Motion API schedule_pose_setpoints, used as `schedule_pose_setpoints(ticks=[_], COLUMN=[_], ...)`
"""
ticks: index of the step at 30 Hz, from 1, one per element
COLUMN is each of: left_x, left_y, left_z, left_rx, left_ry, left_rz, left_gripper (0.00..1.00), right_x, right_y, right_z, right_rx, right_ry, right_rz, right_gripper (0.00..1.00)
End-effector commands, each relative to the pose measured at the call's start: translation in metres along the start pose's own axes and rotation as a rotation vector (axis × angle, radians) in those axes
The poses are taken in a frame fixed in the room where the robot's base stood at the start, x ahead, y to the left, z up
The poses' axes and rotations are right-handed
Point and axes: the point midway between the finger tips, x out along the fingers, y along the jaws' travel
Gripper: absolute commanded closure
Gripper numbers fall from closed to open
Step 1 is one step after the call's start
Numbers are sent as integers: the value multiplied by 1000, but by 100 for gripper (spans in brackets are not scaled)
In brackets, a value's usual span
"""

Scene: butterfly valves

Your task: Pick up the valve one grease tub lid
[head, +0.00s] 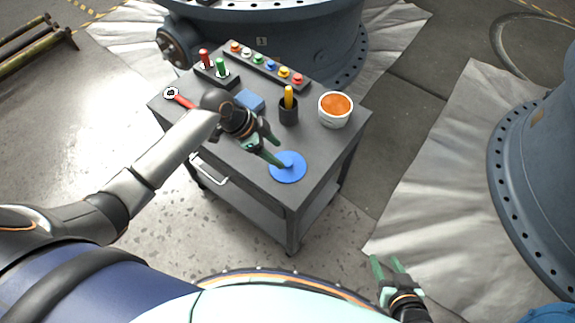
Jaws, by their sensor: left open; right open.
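The blue round lid (290,172) lies flat on the front part of the dark cart's top (318,168). A white tub (334,116) with orange grease stands uncovered on the cart's right side, behind the lid. My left gripper (280,153) is open, its green fingers over the lid's upper left part. One fingertip is close to the lid's middle; I cannot tell whether it touches. My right gripper (388,262) is open and empty, low in front of the cart, over the floor at the right.
A black cup with a yellow-handled tool (289,107), a blue block (249,100), a red-handled tool (179,98), red and green-handled items (214,68) and a strip of coloured knobs (270,65) fill the cart's back. Large valve bodies stand behind and right.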

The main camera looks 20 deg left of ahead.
Motion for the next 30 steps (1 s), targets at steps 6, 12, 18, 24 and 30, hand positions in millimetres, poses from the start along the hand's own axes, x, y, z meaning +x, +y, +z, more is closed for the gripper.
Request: schedule_pose_setpoints(ticks=[6, 12, 18, 24, 30], left_x=[22, 50, 56, 56, 56], left_y=[2, 2, 1, 2, 2], left_z=[2, 4, 4, 4, 4], left_rx=[-2, -2, 0, 0, 0], left_ry=[0, 0, -1, -1, -1], left_rz=[2, 0, -2, -2, -2], left_gripper=[29, 29, 29, 38, 60], right_x=[2, 6, 8, 8, 8], right_y=[-2, -4, -5, -4, -4], right_z=[-2, 0, -3, -4, -4], right_rx=[-1, -3, -5, -6, -6], right_ry=[7, 7, 7, 9, 10], right_rz=[-4, -10, -13, -13, -12], right_gripper=[50, 50, 50, 50, 50])
